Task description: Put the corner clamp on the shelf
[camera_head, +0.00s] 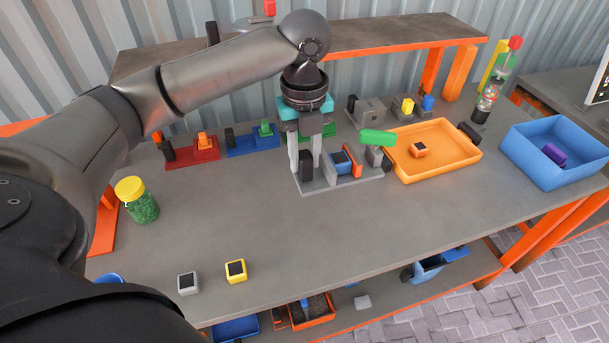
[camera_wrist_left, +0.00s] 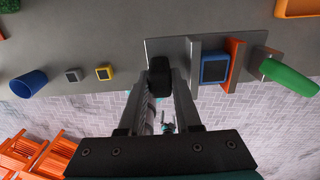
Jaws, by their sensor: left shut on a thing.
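What I take to be the corner clamp is a grey base plate (camera_head: 325,184) on the bench, with a black upright part (camera_head: 306,166) at its left. A blue block (camera_head: 341,162), an orange plate and a green handle (camera_head: 377,138) sit toward its right. My left gripper (camera_head: 305,168) points down and is shut on the black upright part, which also shows between the fingers in the left wrist view (camera_wrist_left: 160,78). I cannot tell whether the plate is clear of the bench. The shelf (camera_head: 395,36) is a raised board at the back. My right gripper is not in view.
Red (camera_head: 193,155), blue (camera_head: 252,143) and partly hidden green devices stand behind, under the shelf. An orange tray (camera_head: 463,158) and a blue bin (camera_head: 548,176) are at the right, with a bottle (camera_head: 488,94). A green jar (camera_head: 141,205) stands left. The bench front is mostly clear.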

